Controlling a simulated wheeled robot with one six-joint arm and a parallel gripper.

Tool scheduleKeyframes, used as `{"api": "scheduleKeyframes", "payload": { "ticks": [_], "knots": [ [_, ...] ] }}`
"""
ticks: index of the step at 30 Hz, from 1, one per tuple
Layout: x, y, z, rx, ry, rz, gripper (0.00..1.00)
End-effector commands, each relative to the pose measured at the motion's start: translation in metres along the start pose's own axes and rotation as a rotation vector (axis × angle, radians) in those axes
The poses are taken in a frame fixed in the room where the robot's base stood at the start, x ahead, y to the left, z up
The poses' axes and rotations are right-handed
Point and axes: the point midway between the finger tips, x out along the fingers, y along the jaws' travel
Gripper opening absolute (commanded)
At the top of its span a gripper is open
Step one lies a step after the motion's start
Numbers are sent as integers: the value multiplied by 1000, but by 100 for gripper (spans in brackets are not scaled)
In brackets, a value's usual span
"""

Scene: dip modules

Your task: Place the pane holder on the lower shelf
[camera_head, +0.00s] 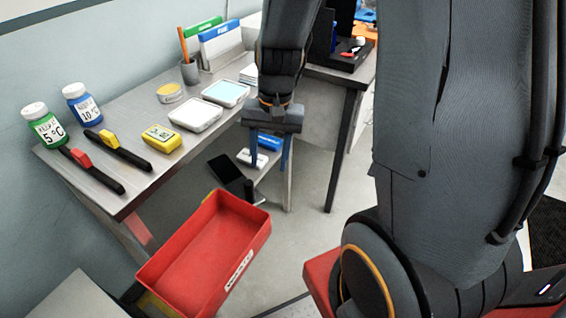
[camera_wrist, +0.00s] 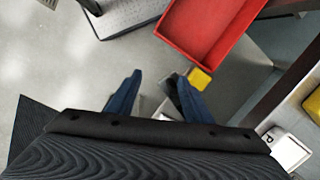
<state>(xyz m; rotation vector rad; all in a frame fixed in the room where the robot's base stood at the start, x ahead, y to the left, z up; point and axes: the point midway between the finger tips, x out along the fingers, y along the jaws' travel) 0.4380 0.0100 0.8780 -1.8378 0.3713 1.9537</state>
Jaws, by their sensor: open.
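I cannot tell for certain which object is the pane holder. A dark flat panel (camera_head: 226,174) with a small black upright (camera_head: 249,190) beside it is low under the table, at the lower shelf (camera_head: 268,176). My gripper (camera_head: 268,158) hangs at the table's front edge, in front of the shelf, fingers pointing down. In the wrist view my gripper (camera_wrist: 156,80) has its fingers apart with nothing between them. My gripper hides part of the shelf.
A red bin (camera_head: 262,232) stands in front of the table; it also shows in the wrist view (camera_wrist: 160,30). The tabletop (camera_head: 125,101) holds bottles (camera_head: 44,125), two black strips with clips (camera_head: 124,150), a yellow timer (camera_head: 161,138) and white trays (camera_head: 195,113). Table legs (camera_head: 342,150) stand right.

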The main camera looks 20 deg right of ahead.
Motion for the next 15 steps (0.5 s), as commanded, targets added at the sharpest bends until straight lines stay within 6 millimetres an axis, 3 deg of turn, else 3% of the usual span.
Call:
{"api": "scheduleKeyframes", "payload": {
  "ticks": [1,6,15],
  "knots": [
    [-11,5,14,-99,24,17,46],
    [-31,23,46,-365,77,72,46],
    [-39,38,60,-510,99,107,46]
  ]
}}
